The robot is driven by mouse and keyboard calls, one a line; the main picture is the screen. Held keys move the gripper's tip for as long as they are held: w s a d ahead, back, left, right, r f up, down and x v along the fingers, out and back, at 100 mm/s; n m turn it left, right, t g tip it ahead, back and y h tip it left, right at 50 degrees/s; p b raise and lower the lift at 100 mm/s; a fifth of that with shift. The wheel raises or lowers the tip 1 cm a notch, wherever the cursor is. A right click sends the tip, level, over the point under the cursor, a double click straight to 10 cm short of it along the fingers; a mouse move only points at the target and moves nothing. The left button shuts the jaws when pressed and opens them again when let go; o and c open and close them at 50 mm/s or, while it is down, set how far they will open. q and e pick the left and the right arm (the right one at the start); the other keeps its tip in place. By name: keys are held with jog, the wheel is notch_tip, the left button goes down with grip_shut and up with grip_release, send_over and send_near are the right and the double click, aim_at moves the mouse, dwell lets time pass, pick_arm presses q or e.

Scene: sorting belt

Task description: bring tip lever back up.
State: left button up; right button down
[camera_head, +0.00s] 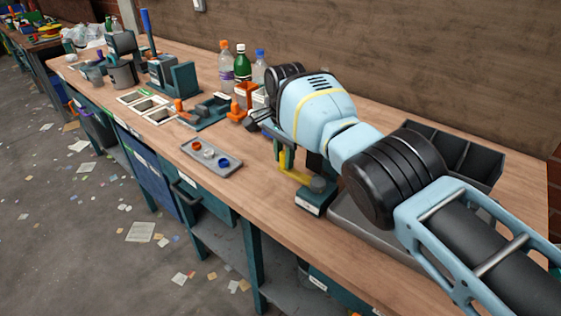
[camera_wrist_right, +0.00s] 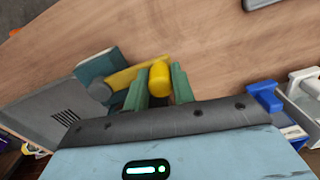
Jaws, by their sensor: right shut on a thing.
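A yellow lever (camera_head: 296,176) belongs to a small dark green stand with a grey round top (camera_head: 312,203) near the front edge of the bench. The lever's arm lies low, close to level. My right gripper (camera_head: 284,157) reaches down to it, with its teal fingers around the lever's end. In the right wrist view the lever's rounded yellow grip (camera_wrist_right: 159,79) sits between the two fingers (camera_wrist_right: 160,88), which are shut on it. The stand (camera_wrist_right: 100,66) is partly hidden there. My left gripper is out of view.
A button panel (camera_head: 212,157) lies left of the lever. Bottles (camera_head: 243,64) and small orange-topped items stand behind. A grey tray (camera_head: 345,218) and a black divided bin (camera_head: 484,167) lie to the right, beside my arm. Bare bench (camera_head: 262,196) lies in front.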

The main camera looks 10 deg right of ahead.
jog(key=shift+w+d+r, duration=0.15)
jog(key=shift+w+d, duration=0.05)
jog(key=shift+d, duration=0.05)
dwell(0.3)
jog(key=c, duration=1.2)
grip_release()
jog(key=shift+o, duration=0.2)
jog(key=shift+r, duration=0.4)
notch_tip(320, 180, up, 6)
jog(key=shift+r+b, duration=0.15)
jog(key=shift+b, duration=0.25)
jog(key=shift+r, duration=0.3)
